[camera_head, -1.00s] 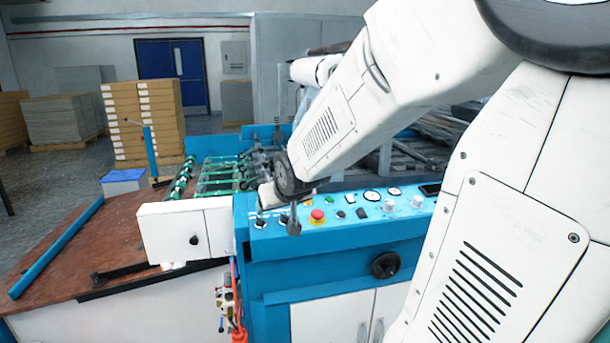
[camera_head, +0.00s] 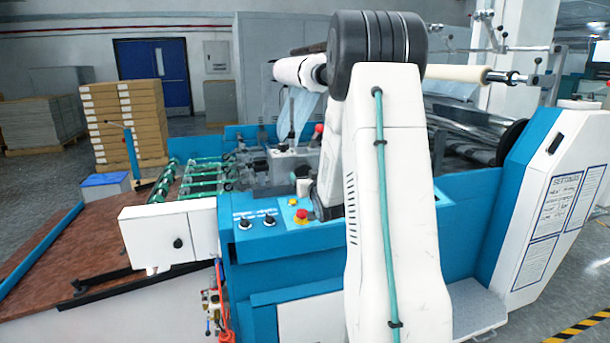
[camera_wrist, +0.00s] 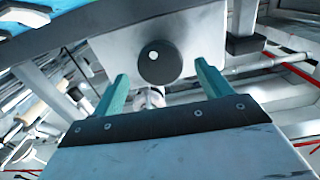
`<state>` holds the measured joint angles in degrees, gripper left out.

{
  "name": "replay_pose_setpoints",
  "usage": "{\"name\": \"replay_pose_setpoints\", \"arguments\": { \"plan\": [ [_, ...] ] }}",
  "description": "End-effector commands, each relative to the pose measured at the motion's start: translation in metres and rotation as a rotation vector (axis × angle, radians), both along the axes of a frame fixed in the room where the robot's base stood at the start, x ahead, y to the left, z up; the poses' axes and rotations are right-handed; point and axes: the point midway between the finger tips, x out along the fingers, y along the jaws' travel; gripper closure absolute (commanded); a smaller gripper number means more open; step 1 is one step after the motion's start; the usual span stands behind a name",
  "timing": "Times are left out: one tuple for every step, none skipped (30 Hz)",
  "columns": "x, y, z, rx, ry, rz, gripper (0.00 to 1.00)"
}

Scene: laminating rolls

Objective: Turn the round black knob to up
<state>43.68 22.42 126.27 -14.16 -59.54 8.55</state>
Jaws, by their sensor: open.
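My gripper (camera_wrist: 162,71) is open, with one teal finger on each side of the knob's lower part in the picture. I cannot tell whether they touch it. In the head view my own arm hides the gripper. Small dark knobs (camera_head: 245,224) sit on the blue control panel (camera_head: 262,242), and another black knob (camera_head: 178,243) is on a white box (camera_head: 140,232).
A red button (camera_head: 302,216) is on the control panel by my arm. A tall white and blue cabinet (camera_head: 520,220) with notices stands at the right. Rollers (camera_head: 460,73) lie behind. A brown table (camera_head: 60,262) is at the left, and stacked boxes (camera_head: 125,110) stand behind.

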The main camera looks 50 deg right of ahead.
Motion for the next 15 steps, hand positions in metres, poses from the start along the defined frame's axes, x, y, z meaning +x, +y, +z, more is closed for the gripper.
{"name": "replay_pose_setpoints", "arguments": {
  "plan": [
    [0.007,-0.004,0.0,0.0,0.0,0.0,0.23],
    [0.01,-0.006,-0.001,0.001,0.001,0.0,0.23],
    [0.013,-0.008,0.0,0.001,0.001,0.0,0.23],
    [0.016,-0.009,0.0,0.001,0.001,0.0,0.23],
    [0.018,-0.011,0.0,0.0,0.0,0.0,0.23],
    [0.02,-0.012,0.0,0.0,0.0,0.0,0.23],
    [0.021,-0.012,0.0,0.0,0.0,0.0,0.23],
    [0.022,-0.013,0.0,0.0,0.0,0.0,0.23],
    [0.022,-0.013,0.0,0.001,0.001,0.0,0.23],
    [0.022,-0.013,0.0,0.001,0.0,0.0,0.23],
    [0.022,-0.013,0.0,0.001,0.001,0.0,0.23],
    [0.022,-0.013,0.0,0.001,0.001,0.0,0.23],
    [0.022,-0.013,0.0,0.001,0.001,0.0,0.23],
    [0.022,-0.013,0.0,0.001,0.001,0.0,0.23],
    [0.022,-0.013,0.0,0.001,0.001,0.0,0.23]
  ]
}}
